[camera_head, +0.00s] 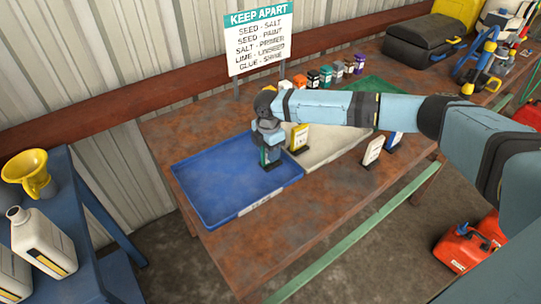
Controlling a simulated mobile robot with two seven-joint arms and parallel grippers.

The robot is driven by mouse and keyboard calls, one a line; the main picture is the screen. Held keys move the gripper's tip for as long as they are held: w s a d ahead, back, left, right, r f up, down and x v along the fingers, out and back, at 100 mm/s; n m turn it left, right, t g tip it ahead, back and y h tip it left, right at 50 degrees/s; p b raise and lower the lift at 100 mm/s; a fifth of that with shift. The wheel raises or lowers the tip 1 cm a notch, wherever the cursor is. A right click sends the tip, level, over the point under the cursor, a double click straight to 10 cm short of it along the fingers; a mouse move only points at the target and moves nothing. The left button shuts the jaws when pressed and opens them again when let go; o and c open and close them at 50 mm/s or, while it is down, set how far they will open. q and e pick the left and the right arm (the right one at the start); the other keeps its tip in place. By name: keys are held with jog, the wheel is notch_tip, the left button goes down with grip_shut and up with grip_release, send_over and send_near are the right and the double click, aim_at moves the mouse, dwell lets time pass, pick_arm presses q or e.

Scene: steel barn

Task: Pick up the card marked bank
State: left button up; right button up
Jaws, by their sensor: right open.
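Several small upright cards in dark stands are on the rusty table: a yellow-and-white card (299,138) beside my right gripper, a white card (373,150) near the front edge, and a blue-and-white card (394,141) behind it. Their lettering is too small to read, so I cannot tell which is marked bank. My right gripper (270,163) points down at the right end of the blue tray (215,215), left of the yellow-and-white card. It is open. A green patch shows at its fingers; I cannot tell what it belongs to. My left gripper is out of view.
A pale tray (335,147) and a green tray (383,90) lie right of the blue one, partly behind my arm. Several small containers (326,75) line the table's back. A "KEEP APART" sign (259,40) stands behind. The table's front left (245,260) is clear.

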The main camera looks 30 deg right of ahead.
jog(key=shift+f, duration=0.2)
grip_shut()
jog(key=shift+r, duration=0.2)
